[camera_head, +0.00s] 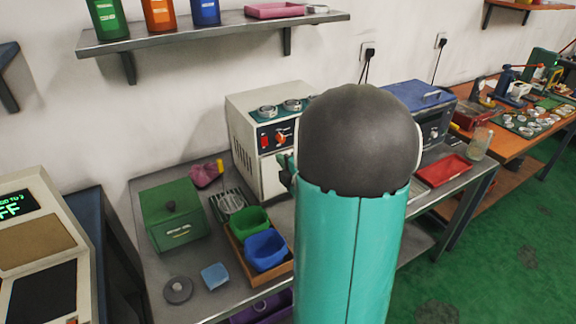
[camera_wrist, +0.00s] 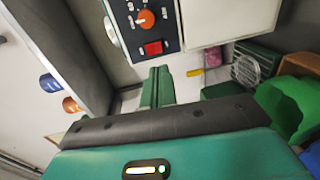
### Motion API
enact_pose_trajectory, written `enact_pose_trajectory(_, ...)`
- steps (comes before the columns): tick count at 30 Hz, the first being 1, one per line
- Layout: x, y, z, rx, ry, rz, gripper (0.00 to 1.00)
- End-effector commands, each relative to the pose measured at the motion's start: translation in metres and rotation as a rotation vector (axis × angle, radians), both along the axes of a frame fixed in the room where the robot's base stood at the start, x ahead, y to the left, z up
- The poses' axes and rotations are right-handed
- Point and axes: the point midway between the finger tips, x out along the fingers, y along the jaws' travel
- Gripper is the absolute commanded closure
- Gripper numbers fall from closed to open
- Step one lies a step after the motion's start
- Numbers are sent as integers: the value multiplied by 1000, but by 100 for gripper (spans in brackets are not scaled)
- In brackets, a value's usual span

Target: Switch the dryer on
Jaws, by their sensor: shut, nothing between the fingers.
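A cream box-shaped machine (camera_head: 242,108) with two round fittings on top stands at the back of the grey bench; I take it for the dryer. Its dark front panel carries a red switch (camera_head: 264,142) and an orange knob (camera_head: 281,138). In the wrist view, the red switch (camera_wrist: 153,48) and orange knob (camera_wrist: 146,19) appear inverted. My gripper (camera_wrist: 156,70) is shut and empty, its green fingers pointing at the panel close by the switch. I cannot tell whether they touch. In the head view, my arm hides the machine's right side and most of the gripper.
A green box (camera_head: 172,225), a green bin (camera_head: 249,221) and a blue bin (camera_head: 266,251) stand on the bench left of my arm. A blue-lidded machine (camera_head: 420,97) and a red tray (camera_head: 443,170) are to the right. A wall shelf (camera_head: 215,30) hangs above.

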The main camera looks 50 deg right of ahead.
Motion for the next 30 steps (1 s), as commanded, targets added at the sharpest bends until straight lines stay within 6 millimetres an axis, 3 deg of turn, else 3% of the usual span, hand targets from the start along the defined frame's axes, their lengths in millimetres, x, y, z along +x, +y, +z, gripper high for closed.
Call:
enact_pose_trajectory(6,43,-11,-6,1,1,2,100)
enact_pose_trajectory(12,71,-20,-10,1,1,1,100)
enact_pose_trajectory(30,86,-23,-13,1,1,3,100)
